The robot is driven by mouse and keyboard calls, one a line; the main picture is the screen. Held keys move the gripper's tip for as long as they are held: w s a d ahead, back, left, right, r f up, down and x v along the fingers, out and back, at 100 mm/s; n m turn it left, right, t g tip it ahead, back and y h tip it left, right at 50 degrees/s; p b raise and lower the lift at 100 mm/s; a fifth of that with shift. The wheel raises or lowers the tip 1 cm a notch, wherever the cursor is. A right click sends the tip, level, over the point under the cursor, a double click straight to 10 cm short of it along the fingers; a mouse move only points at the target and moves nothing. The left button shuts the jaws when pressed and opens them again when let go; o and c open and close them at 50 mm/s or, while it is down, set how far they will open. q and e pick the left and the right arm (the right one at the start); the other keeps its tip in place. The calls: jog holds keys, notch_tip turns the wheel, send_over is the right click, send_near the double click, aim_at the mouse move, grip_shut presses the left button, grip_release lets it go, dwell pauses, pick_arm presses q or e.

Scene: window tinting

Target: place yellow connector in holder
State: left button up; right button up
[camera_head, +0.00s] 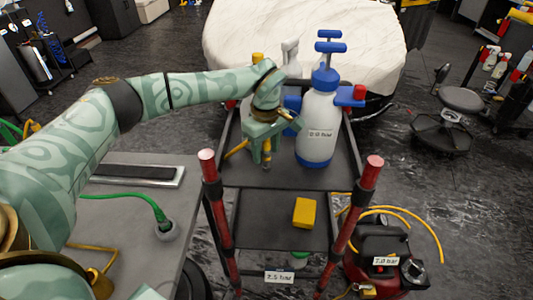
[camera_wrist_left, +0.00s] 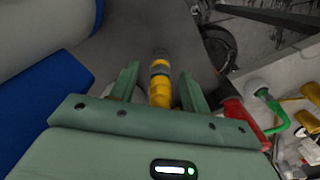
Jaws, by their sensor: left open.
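The yellow connector (camera_wrist_left: 160,92), with a grey metallic band near its far end, shows between the two green fingers in the left wrist view. My left gripper (camera_head: 266,152) is over the upper shelf of the cart. Its fingers (camera_wrist_left: 158,74) are open on either side of the connector, with gaps visible on both sides. In the head view, the gripper mostly hides the connector, and a yellow piece (camera_head: 237,149) sticks out at its left. I cannot tell for sure which part is the holder. My right gripper is not in view.
A blue-and-white spray bottle (camera_head: 318,122) stands close right of the gripper on the cart. Red cart handles (camera_head: 208,170) rise in front. A yellow block (camera_head: 304,212) lies on the lower shelf. A grey table (camera_head: 125,212) with a green hose (camera_head: 137,199) is left; a compressor (camera_head: 378,245) is right.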

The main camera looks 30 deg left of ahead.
pick_arm(q)
grip_shut()
